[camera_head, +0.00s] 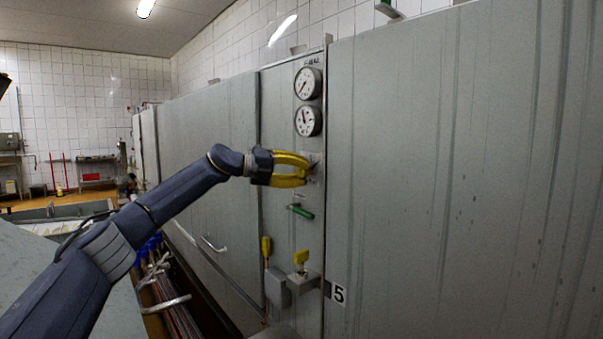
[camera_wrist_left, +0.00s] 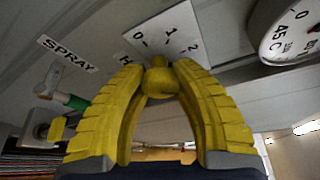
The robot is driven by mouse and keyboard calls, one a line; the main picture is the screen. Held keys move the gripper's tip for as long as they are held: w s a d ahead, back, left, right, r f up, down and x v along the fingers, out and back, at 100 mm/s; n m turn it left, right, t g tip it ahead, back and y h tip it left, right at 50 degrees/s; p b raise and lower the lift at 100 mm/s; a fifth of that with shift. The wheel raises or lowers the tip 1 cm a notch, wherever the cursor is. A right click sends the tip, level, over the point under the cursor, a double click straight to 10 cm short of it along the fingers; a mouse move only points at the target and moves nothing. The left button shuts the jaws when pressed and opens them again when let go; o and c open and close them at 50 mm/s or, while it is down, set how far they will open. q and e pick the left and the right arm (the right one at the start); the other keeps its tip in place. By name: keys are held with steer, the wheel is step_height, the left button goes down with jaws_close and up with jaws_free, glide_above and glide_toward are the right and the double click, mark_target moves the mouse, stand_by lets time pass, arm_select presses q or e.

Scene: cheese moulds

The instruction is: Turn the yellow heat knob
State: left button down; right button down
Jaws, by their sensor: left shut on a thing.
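The yellow heat knob (camera_wrist_left: 158,82) sits on the grey panel between my fingertips in the left wrist view. A white plate (camera_wrist_left: 165,35) with the marks 0, 1 and 2 lies behind it, partly hidden. My left gripper (camera_head: 307,169), with yellow fingers, is at the panel below the two gauges. It is shut on the knob, and its fingers also fill the left wrist view (camera_wrist_left: 160,74). In the head view the fingers hide the knob. I cannot tell which mark the knob points to. My right gripper is not in view.
Two round gauges (camera_head: 307,83) are above the gripper. A green-handled valve (camera_head: 301,211) is just below it, by a SPRAY label (camera_wrist_left: 67,53). A large flat grey panel (camera_head: 460,180) stands at right.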

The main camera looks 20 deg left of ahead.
arm_select(q)
steer(key=c, duration=0.9)
jaws_free()
steer(key=v, duration=1.2)
